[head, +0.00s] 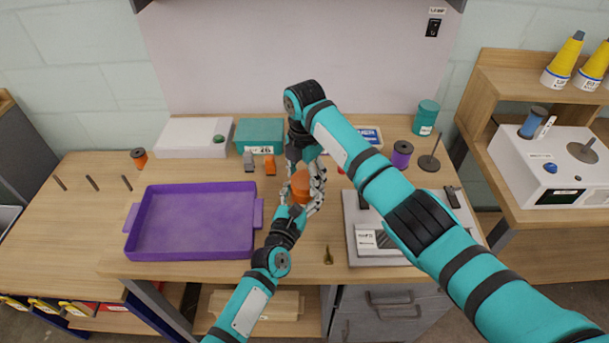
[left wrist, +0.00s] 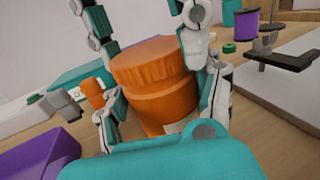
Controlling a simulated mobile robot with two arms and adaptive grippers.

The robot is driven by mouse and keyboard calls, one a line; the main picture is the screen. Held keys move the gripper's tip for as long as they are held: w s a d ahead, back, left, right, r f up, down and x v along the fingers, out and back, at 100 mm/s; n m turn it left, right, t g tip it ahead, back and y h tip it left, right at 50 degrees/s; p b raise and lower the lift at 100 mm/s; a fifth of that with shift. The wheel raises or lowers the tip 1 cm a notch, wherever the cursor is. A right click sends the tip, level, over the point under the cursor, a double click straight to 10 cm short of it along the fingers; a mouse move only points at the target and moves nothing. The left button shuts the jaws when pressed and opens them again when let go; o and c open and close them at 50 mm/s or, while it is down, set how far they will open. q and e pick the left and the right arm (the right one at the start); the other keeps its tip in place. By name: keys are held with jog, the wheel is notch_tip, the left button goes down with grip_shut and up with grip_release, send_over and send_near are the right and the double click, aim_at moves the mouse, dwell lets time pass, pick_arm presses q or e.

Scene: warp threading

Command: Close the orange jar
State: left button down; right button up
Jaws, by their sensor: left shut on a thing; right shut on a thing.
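The orange jar (head: 300,196) stands near the middle of the bench, right of the purple tray. In the left wrist view its body (left wrist: 165,105) carries a ribbed orange lid (left wrist: 152,62) on top; I cannot tell how tightly it sits. My left gripper (head: 299,204) is shut around the jar's body, with a finger on each side. My right gripper (head: 306,174) comes down from above and is shut on the lid, its fingers at either side of it. The fingers hide parts of the jar in the head view.
The purple tray (head: 190,253) is empty at left. A teal box (head: 259,131), orange and grey clips, and a white box (head: 192,137) stand behind. A grey plate device (head: 362,246) and a purple spool (head: 401,154) are at right. A small brass-coloured piece (head: 328,256) lies in front.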

jog(key=o, duration=1.3)
jog(key=shift+r, duration=2.25)
jog(key=shift+c, duration=0.3)
jog(key=shift+w+r+n, duration=0.2)
jog(key=shift+r+n, duration=0.6)
jog(key=shift+r, duration=0.3)
jog(key=shift+s+r+n, duration=0.2)
jog(key=shift+r+n, duration=0.45)
jog(key=shift+n, duration=0.15)
